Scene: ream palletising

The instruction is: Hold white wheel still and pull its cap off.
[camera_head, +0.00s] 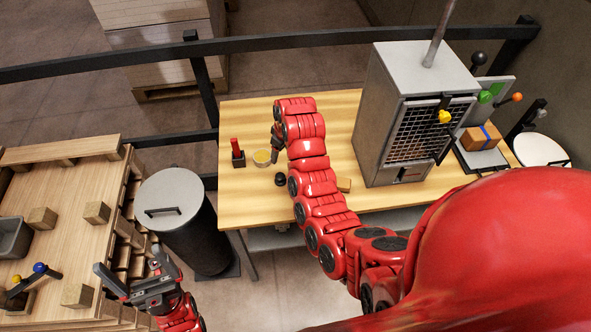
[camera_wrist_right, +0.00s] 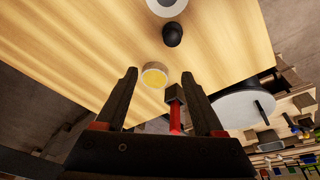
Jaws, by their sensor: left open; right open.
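A white round thing with a grey middle, perhaps the white wheel (camera_wrist_right: 165,5), is cut off by the top edge of the right wrist view. I cannot make out its cap, and my right arm may hide it in the head view. My left gripper (camera_head: 132,268) is open and empty, beside the pallet and below the grey-lidded bin.
A red-handled tool in a black block (camera_head: 238,155) and a black knob (camera_head: 280,179) stand near my right gripper on the wooden table (camera_head: 245,205). A grey caged machine (camera_head: 405,115) stands right. A lidded bin (camera_head: 170,197) stands between table and pallet (camera_head: 60,240).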

